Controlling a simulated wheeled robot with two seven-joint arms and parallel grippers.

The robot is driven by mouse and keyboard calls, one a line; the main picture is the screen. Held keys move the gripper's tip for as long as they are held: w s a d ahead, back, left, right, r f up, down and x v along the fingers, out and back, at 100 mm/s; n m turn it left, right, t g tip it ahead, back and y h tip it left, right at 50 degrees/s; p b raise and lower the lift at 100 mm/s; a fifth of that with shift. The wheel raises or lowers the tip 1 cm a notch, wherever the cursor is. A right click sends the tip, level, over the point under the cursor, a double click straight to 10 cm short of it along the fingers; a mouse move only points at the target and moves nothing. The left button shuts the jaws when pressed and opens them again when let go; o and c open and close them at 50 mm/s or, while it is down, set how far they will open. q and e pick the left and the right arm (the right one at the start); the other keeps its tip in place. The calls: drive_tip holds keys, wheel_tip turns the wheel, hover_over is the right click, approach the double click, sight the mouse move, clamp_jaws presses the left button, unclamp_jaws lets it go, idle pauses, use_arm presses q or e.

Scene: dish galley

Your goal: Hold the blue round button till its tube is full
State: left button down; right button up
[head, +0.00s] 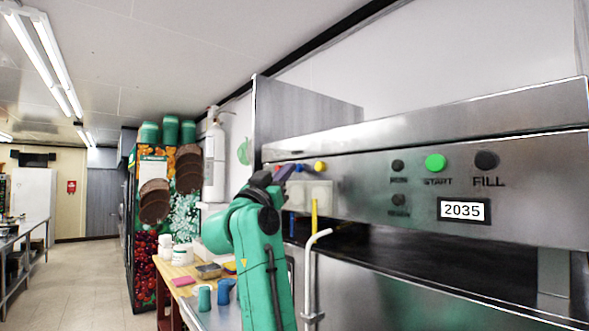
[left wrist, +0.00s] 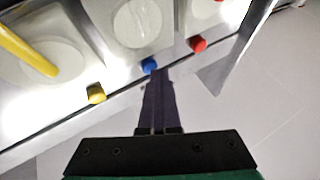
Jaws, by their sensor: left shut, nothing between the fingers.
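The blue round button (head: 299,167) is on the steel front panel, between a red button (head: 278,167) and a yellow button (head: 320,166). In the left wrist view the blue button (left wrist: 149,65) is right at the tips of my left gripper (left wrist: 156,74). The fingers are shut with nothing between them. Whether they press the button or only meet it, I cannot tell. In the head view my left gripper (head: 287,170) reaches up to the button row. A narrow blue strip (head: 292,224) shows below the panel; its fill level is unclear. My right gripper is out of view.
A yellow tube (head: 314,215) and a white bent pipe (head: 313,270) stand right of my left arm. The panel also has a green START button (head: 435,163), a dark FILL button (head: 486,160) and a display (head: 463,209) reading 2035. A wooden table (head: 178,268) with cups is at left.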

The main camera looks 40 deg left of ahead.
idle(0.6)
use_arm(q)
drive_tip(key=shift+s+a+f+b, duration=0.1)
drive_tip(key=shift+s+a+b, duration=0.1)
drive_tip(key=shift+s+b, duration=0.4)
drive_tip(key=shift+s, duration=0.15)
drive_tip(key=s, duration=0.1)
drive_tip(key=s+a+b, duration=0.1)
drive_tip(key=s, duration=0.2)
drive_tip(key=shift+s+a+b, duration=0.25)
drive_tip(key=shift+s+b, duration=0.15)
